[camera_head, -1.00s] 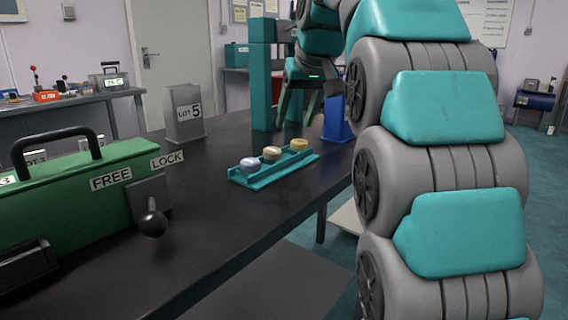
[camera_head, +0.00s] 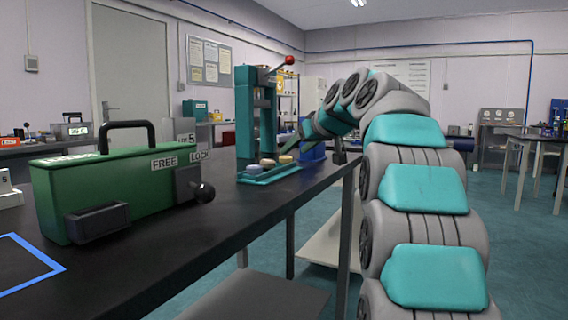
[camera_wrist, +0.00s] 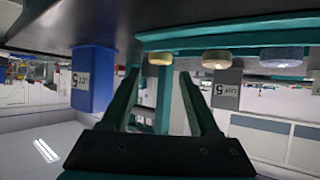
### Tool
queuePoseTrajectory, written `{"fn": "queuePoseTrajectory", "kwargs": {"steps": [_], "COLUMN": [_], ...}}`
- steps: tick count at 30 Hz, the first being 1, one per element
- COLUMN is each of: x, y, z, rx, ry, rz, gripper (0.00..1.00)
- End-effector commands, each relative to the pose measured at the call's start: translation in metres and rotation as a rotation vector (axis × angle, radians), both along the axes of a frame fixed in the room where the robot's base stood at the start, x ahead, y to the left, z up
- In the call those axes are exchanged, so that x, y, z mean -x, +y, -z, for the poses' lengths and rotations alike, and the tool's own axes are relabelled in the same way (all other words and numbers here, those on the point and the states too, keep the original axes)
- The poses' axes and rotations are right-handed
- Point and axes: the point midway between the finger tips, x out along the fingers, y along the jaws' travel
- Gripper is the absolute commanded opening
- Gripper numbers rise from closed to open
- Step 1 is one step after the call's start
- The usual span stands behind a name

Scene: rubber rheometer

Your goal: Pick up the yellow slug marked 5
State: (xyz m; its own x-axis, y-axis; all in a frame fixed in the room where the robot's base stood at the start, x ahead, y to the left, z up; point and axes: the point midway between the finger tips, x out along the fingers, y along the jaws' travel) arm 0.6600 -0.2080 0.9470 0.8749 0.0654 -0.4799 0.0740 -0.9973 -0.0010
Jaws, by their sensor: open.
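A teal tray (camera_head: 272,176) on the dark bench holds a row of three slugs: lilac-grey (camera_head: 253,170), tan (camera_head: 267,163) and yellow (camera_head: 286,159). No number is readable on them. In the upside-down wrist view, the yellow slug (camera_wrist: 160,58) is ahead of my gripper (camera_wrist: 158,74), roughly between the open fingers' tips and apart from them. The tan slug (camera_wrist: 217,58) and lilac-grey slug (camera_wrist: 285,57) are to its right there. My gripper is empty. In the head view, my gripper (camera_head: 290,142) is low beside the yellow slug, partly hidden among teal parts.
A blue box (camera_wrist: 93,80) and a grey box (camera_wrist: 228,92), both labelled LOT 5, stand near the tray. A teal press (camera_head: 243,120) with a red-knobbed lever is behind it. A green instrument (camera_head: 110,185) with a handle and black knob occupies the left bench.

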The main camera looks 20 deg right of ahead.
Motion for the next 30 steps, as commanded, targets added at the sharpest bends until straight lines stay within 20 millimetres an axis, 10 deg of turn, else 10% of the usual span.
{"fn": "queuePoseTrajectory", "kwargs": {"steps": [19,30], "x": [-0.043,-0.043], "y": [0.004,0.004], "z": [0.025,0.026], "rx": [0.002,0.000], "ry": [-0.001,0.000], "rz": [0.001,0.001], "gripper": [0.62,0.20]}}
